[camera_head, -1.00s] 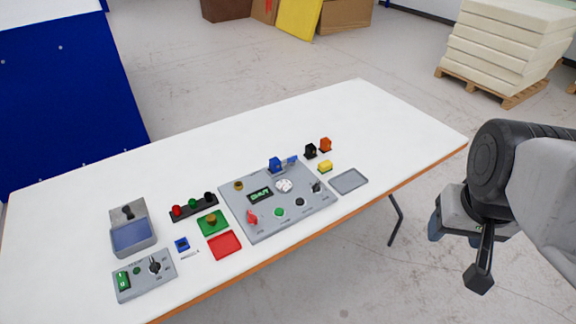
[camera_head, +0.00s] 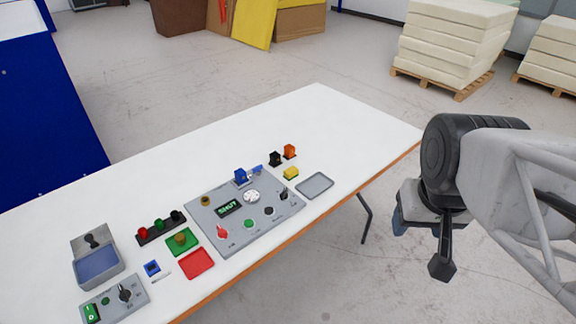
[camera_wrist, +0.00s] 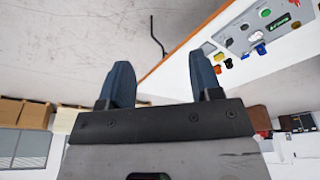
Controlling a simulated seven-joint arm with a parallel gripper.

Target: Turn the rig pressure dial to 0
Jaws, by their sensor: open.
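The grey rig panel (camera_head: 236,235) lies on the white table. It carries a display reading SHUT (camera_head: 229,208), a round white dial (camera_head: 251,196), a red knob (camera_head: 222,232), a green button (camera_head: 249,223) and a black knob (camera_head: 284,194). A smaller grey box (camera_head: 139,302) at the table's near left has another black knob (camera_head: 124,291) and a green switch. I cannot read which one is the pressure dial or its setting. My gripper (camera_wrist: 163,78) is open and empty, beyond the table's right edge and well away from the panel. The panel also shows, tilted, in the wrist view (camera_wrist: 242,38).
Near the panel are a grey tray (camera_head: 314,187), a red tray (camera_head: 197,264), a green pad (camera_head: 181,242), a grey bin (camera_head: 97,267) and small blocks. The table's far middle is clear. Foam slabs (camera_head: 450,40) on a pallet stand behind on the floor.

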